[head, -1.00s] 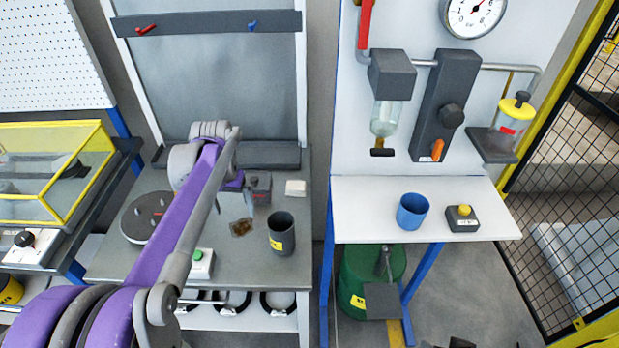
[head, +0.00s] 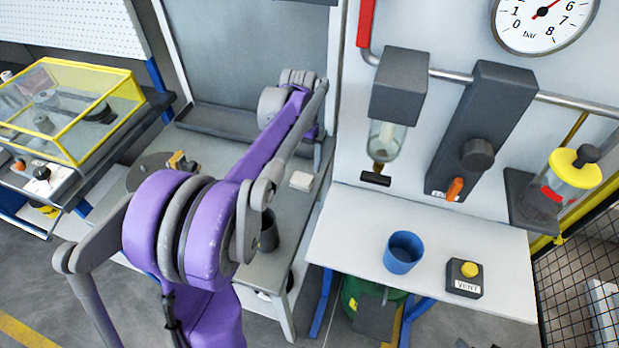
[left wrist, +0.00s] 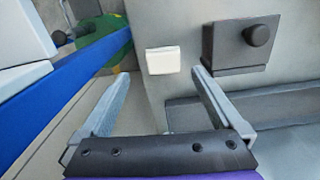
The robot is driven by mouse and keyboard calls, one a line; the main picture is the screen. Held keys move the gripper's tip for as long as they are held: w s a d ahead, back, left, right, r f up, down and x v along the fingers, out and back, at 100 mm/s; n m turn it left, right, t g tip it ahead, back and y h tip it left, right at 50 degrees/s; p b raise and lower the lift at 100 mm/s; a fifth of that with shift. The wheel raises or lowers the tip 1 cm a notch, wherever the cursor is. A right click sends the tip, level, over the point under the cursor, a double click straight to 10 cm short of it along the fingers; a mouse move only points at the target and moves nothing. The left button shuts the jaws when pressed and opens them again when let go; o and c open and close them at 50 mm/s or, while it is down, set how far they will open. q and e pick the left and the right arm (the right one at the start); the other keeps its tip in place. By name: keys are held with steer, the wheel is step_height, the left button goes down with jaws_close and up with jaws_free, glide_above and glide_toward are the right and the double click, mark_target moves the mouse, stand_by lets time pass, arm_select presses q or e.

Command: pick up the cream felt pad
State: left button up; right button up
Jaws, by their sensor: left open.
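The cream felt pad (head: 301,181) is a small pale block lying on the grey workbench near its right edge. In the left wrist view the pad (left wrist: 162,60) lies beyond my left gripper (left wrist: 163,78), roughly midway between its two fingers. The fingers are spread wide and empty, with the pad apart from them. In the head view my left arm reaches over the bench, and its fingers are hidden behind the wrist. Only small dark tips show at the bottom edge of the head view; they may be my right gripper.
A dark cup (head: 268,232) on the bench is partly hidden by my arm. To the right, a white table (head: 340,235) holds a blue cup (head: 403,252) and a VENT button box (head: 464,278). A dark block with a knob (left wrist: 238,45) stands close to the pad.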

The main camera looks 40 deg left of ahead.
mark_target(300, 181)
arm_select(q)
step_height(300, 181, down, 3)
steer(key=shift+s+a+r, duration=0.1)
steer(key=shift+s, duration=0.05)
steer(key=shift+a+f, duration=0.15)
steer(key=shift+f, duration=3.05)
steer(key=shift+c, duration=0.3)
steer(key=c, duration=1.1)
step_height(300, 181, up, 10)
